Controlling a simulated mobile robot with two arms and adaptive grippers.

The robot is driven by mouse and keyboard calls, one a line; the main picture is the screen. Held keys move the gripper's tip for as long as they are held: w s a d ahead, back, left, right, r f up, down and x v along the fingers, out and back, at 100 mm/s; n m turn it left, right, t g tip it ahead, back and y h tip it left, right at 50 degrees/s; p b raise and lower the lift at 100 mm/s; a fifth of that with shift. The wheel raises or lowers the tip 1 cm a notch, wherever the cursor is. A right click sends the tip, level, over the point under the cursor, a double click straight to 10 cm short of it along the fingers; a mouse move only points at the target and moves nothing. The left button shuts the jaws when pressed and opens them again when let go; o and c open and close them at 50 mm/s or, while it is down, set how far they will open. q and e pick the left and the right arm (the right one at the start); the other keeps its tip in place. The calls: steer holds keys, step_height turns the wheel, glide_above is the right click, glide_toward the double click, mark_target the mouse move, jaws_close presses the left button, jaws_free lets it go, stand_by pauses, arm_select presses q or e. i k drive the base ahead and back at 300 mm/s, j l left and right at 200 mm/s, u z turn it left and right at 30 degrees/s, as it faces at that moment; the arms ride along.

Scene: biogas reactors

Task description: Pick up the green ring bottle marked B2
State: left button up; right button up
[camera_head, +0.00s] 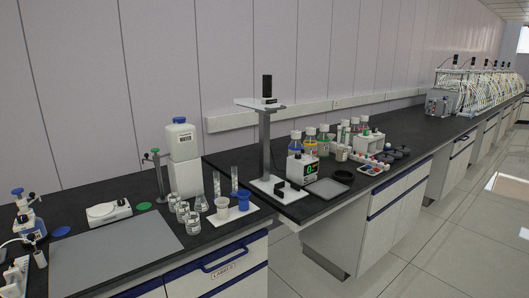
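One bottle with a green ring (324,145) stands in this cluster, to the right of a bottle with a yellow ring (310,139) and one with a blue ring (295,142). Its lower part is partly hidden, and any B2 marking is too small to read. Neither of my grippers is in view.
A tall grey stand (265,145) and the display box (302,168) stand left of and in front of the bottles. A grey tray (328,188) and a white rack (370,143) are nearby. The floor (420,245) at right is clear.

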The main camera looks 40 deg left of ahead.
mark_target(323, 140)
steer(key=i+l+u, duration=0.25)
steer(key=u, duration=0.15)
steer(key=i+l+u, duration=0.2)
steer(key=l+u, duration=0.25)
steer(key=i+l+u, duration=0.2)
steer(key=u, duration=0.2)
steer(key=l+u, duration=0.45)
steer(key=i+l+u, duration=0.1)
steer(key=l, duration=1.35)
steer(key=i+l+u, duration=0.15)
steer(key=l, duration=1.3)
